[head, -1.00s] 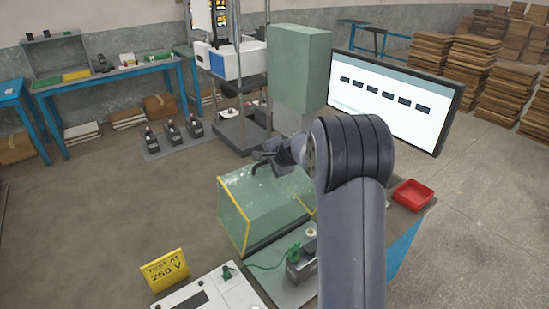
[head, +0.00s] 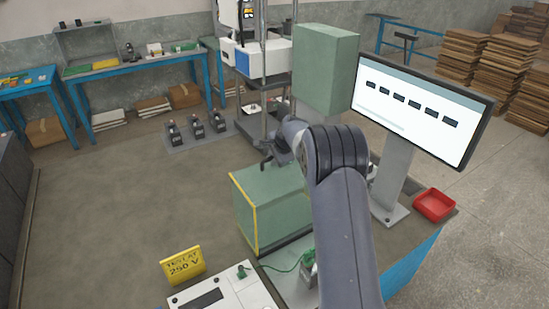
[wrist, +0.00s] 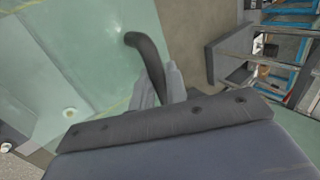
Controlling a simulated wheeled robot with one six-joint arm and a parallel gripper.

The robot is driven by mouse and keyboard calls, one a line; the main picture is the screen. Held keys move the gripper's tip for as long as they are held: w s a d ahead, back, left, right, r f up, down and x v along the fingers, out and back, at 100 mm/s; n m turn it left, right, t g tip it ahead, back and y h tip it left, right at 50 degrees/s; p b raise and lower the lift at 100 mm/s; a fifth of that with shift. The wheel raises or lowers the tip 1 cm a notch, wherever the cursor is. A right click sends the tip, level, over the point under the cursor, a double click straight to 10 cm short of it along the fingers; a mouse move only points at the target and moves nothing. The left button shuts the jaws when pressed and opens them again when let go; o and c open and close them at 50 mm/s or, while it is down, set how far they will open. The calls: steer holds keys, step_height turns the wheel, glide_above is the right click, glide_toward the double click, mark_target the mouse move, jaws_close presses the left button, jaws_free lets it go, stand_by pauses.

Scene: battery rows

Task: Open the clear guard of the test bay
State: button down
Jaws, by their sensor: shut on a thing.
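The test bay's guard (head: 275,205) is a green box shape with a yellow edge on its left, standing on the bench in the head view. In the wrist view it is a see-through pale green panel (wrist: 95,60). My gripper (head: 266,160) is at its top edge; the arm hides the box's right part. In the wrist view my gripper (wrist: 160,85) is shut on a dark curved handle (wrist: 148,58) beside the panel. I cannot tell how far the guard is tilted. A battery (head: 309,270) with a green lead is partly hidden by my arm.
A yellow "TEST AT 250 V" sign (head: 183,266) stands by a white panel (head: 215,295) at the front. A screen (head: 420,105) stands behind right, near a red tray (head: 434,204). A green column (head: 325,70) stands behind.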

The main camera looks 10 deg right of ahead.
steer(key=c, duration=1.8)
jaws_free()
steer(key=shift+o, duration=0.2)
steer(key=b+v, duration=0.3)
steer(key=v, duration=0.7)
steer(key=shift+s+r, duration=0.25)
steer(key=shift+r, duration=0.05)
steer(key=shift+d, duration=0.1)
steer(key=p+x, duration=0.3)
steer(key=x, duration=0.8)
steer(key=shift+r, duration=0.1)
steer(key=shift+s+r, duration=0.1)
steer(key=shift+s, duration=0.1)
